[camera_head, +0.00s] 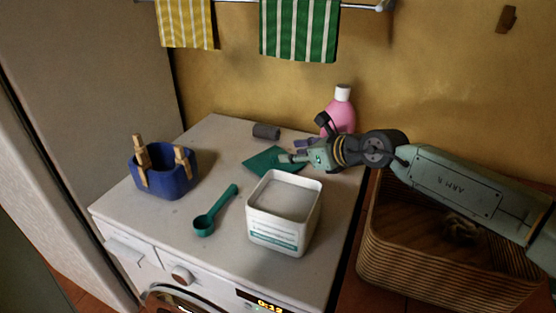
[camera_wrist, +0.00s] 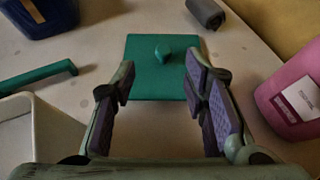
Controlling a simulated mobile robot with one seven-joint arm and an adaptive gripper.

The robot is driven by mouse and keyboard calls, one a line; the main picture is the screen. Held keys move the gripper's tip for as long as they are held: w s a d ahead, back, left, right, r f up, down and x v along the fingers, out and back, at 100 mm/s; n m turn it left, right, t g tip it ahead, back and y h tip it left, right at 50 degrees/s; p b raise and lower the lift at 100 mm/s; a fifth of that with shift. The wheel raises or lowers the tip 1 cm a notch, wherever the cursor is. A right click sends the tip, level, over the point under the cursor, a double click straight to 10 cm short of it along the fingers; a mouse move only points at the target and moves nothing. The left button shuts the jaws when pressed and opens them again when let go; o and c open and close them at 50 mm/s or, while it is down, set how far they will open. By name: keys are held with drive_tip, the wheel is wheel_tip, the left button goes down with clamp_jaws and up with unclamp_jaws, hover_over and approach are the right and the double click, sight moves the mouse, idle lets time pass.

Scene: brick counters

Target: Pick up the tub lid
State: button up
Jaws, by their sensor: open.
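The tub lid (camera_head: 262,163) is a flat teal square lying on top of the washing machine, behind the white tub. In the wrist view the lid (camera_wrist: 150,80) has a small round knob (camera_wrist: 163,53) on it. My gripper (camera_wrist: 157,85) is open, its two purple-padded fingers on either side of the near part of the lid, with nothing between them gripped. In the head view my gripper (camera_head: 293,157) reaches in from the right over the lid and hides part of it. The open white tub (camera_head: 282,240) holds white powder.
A teal scoop (camera_head: 205,222) lies left of the tub. A blue basket (camera_head: 170,182) with clothespins stands at left. A wicker basket (camera_head: 400,262) is at right on the floor side.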

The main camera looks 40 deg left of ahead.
sight(275, 155)
drive_tip(key=x, duration=0.3)
drive_tip(key=shift+r+p, duration=0.1)
drive_tip(key=shift+p, duration=0.2)
drive_tip(key=p+x, duration=0.2)
drive_tip(key=x, duration=0.2)
drive_tip(key=shift+w+a+p, duration=0.1)
drive_tip(key=shift+w+p, duration=0.15)
drive_tip(key=shift+p, duration=0.1)
drive_tip(key=shift+a+f, duration=0.4)
drive_tip(key=shift+f, duration=0.15)
drive_tip(key=shift+w, duration=0.1)
drive_tip(key=shift+c, duration=0.6)
clamp_jaws()
